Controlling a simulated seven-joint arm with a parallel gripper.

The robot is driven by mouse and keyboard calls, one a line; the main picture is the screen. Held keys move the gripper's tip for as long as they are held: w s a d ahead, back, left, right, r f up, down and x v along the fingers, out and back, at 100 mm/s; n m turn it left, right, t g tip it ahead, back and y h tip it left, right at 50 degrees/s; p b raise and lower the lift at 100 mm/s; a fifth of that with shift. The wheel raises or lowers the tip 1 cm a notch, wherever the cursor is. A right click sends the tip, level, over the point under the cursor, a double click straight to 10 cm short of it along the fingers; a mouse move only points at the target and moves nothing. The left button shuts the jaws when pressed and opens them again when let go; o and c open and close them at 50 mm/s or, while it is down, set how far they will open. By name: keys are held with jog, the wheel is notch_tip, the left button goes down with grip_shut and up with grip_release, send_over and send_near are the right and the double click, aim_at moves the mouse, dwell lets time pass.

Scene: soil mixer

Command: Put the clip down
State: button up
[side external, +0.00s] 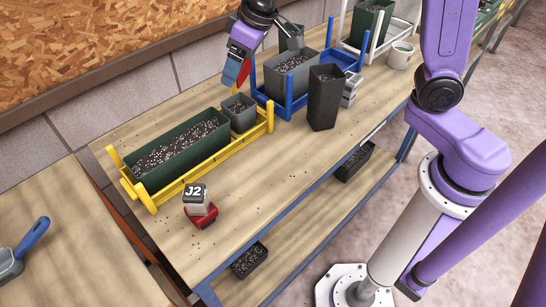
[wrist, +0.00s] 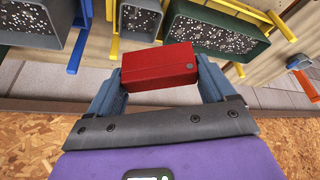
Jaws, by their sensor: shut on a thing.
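The clip is most likely the red block (wrist: 158,66) between my fingers in the wrist view; its red end also shows in the side external view (side external: 243,73). My gripper (wrist: 160,72) is shut on it, with a blue finger at each end. In the side external view my gripper (side external: 238,70) hangs above the back edge of the workbench (side external: 270,165), behind the small grey pot (side external: 239,113). The held block is clear of the pots. Another red piece (side external: 203,216) lies on the bench under a grey block marked J2 (side external: 195,195).
A yellow rack (side external: 205,166) holds a long green planter (side external: 180,150) and the small grey pot, both with soil. A blue rack (side external: 270,108) with a grey planter (side external: 292,76) and a tall dark pot (side external: 324,100) stand to the right. The bench front is mostly clear.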

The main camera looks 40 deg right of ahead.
jog(key=s+n+y, duration=0.1)
jog(key=s+n, duration=0.2)
jog(key=s, duration=0.7)
jog(key=shift+n+g, duration=0.3)
jog(key=shift+f, duration=7.05)
jog(key=shift+s+a+f, duration=0.1)
jog(key=shift+a+f, duration=0.05)
jog(key=shift+f, duration=1.75)
jog(key=shift+f, duration=0.1)
jog(key=o, duration=0.8)
jog(key=shift+o, duration=0.2)
